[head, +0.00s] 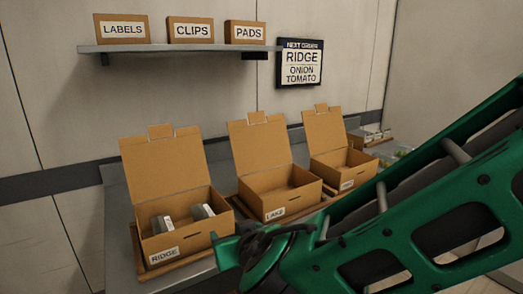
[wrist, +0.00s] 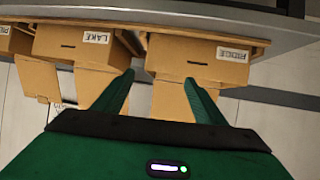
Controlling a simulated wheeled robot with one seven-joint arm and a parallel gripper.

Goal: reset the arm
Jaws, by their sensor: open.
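My arm (head: 420,210), green, reaches in from the right in the head view and covers the lower right. My gripper (wrist: 159,78) shows in the wrist view with two green fingers spread apart and nothing between them. The wrist view appears upside down. The fingers point toward the fronts of the open cardboard boxes. The RIDGE box (head: 190,241) holds two grey-and-white items (head: 203,212); its front also shows in the wrist view (wrist: 190,60). The fingertips do not show clearly in the head view.
The LAKE box (head: 285,207) and a third open box (head: 345,172) stand right of RIDGE and look empty. More small goods (head: 376,135) lie behind. A shelf (head: 180,47) holds LABELS, CLIPS and PADS boxes. An order sign (head: 300,63) reads RIDGE, ONION, TOMATO.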

